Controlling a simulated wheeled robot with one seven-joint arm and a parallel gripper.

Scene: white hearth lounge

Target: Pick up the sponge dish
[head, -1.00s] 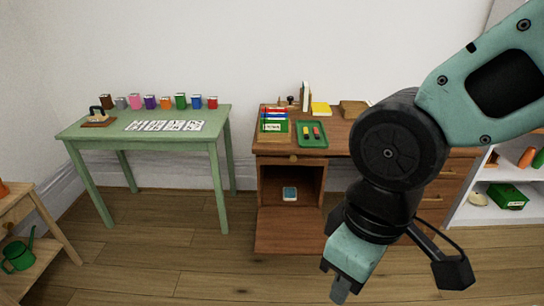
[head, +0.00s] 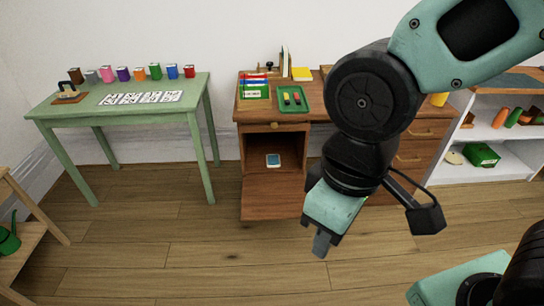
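A small pale dish with a blue top (head: 273,160), which looks like the sponge dish, sits inside the open lower compartment of the brown wooden desk (head: 249,198). It is small in the view, so its details are unclear. The compartment's door is folded down in front of it. My gripper (head: 321,244) points down in front of the desk, to the right of the open door in the picture and apart from the dish. Its fingers are seen nearly edge-on, so the gap between them cannot be made out. No held thing shows.
On the desk are a green tray (head: 289,110), a yellow block (head: 302,74) and other small items. A green table (head: 195,107) with cards stands left, and a white shelf (head: 503,170) right. Wooden floor in front of the desk is clear.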

